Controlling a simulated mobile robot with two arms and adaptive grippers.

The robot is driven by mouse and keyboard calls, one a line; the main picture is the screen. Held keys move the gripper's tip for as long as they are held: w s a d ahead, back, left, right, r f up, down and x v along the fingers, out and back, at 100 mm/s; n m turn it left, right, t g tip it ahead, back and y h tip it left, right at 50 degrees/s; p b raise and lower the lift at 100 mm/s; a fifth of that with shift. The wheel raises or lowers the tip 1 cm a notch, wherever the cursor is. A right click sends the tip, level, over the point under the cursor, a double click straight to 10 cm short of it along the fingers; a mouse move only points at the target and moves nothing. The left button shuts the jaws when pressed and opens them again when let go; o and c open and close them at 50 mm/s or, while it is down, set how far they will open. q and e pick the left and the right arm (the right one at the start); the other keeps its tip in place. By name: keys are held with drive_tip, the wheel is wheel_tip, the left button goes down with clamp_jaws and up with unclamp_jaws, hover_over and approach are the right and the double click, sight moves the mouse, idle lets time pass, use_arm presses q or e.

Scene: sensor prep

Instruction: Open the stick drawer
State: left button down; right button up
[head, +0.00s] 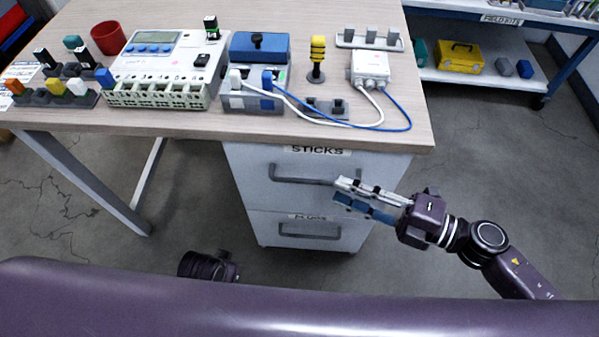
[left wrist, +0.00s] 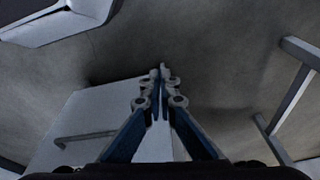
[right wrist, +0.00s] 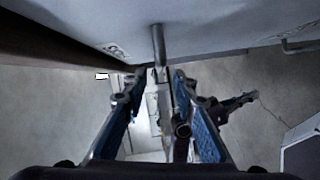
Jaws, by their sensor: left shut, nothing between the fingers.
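The stick drawer (head: 240,170), labelled STICKS, is the upper drawer of the white cabinet under the table. Its front looks closed, level with the lower drawer. Its grey bar handle (head: 290,180) runs across the front and also shows in the right wrist view (right wrist: 158,45). My right gripper (head: 342,191) is at the handle's right end. In the right wrist view its fingers (right wrist: 160,78) are apart, with the bar lined up between them; contact cannot be told. My left gripper (left wrist: 161,75) is shut and empty, low over the floor, away from the handle.
The lower drawer (head: 270,219) has a similar handle (head: 310,230). A table leg (head: 85,180) stands at left.

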sight(324, 184)
drive_tip(key=shift+x, duration=3.5)
clamp_jaws()
